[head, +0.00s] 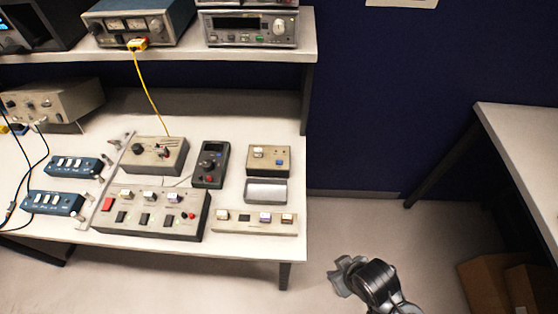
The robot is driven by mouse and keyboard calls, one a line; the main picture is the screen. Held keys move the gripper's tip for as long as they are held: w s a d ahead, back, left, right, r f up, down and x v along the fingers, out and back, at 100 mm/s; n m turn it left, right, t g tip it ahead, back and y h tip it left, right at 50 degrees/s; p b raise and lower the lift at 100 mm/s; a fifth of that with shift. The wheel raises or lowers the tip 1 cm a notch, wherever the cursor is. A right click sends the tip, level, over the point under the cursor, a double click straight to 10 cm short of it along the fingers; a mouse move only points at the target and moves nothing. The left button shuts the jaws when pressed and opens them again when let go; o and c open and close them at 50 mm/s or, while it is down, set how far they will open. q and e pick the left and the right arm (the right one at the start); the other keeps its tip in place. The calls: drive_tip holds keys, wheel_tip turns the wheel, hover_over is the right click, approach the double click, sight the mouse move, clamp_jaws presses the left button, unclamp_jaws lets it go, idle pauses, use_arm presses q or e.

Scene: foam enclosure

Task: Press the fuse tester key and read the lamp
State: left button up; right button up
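No device has a label I can read, so I cannot tell which one is the fuse tester. A small beige-topped box (269,159) with a pale key and small blue and dark parts sits at the bench's right side. A wider grey box (150,213) with a red block, pale switches and dark keys sits at the front. A dark handheld meter (208,164) lies between them. No lit lamp is evident on them. My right gripper (341,274) is off the bench's front right corner, touching nothing; its finger opening is unclear. My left gripper is out of view.
The white bench (270,247) also holds a beige dial box (155,155), a grey tray (266,191), a switch strip (255,222) and blue switch boxes (53,204). A shelf (190,54) with instruments overhangs the back. Open floor lies right of the bench.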

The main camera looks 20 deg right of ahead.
drive_tip(key=shift+d, duration=0.1)
clamp_jaws()
idle(0.7)
idle(0.6)
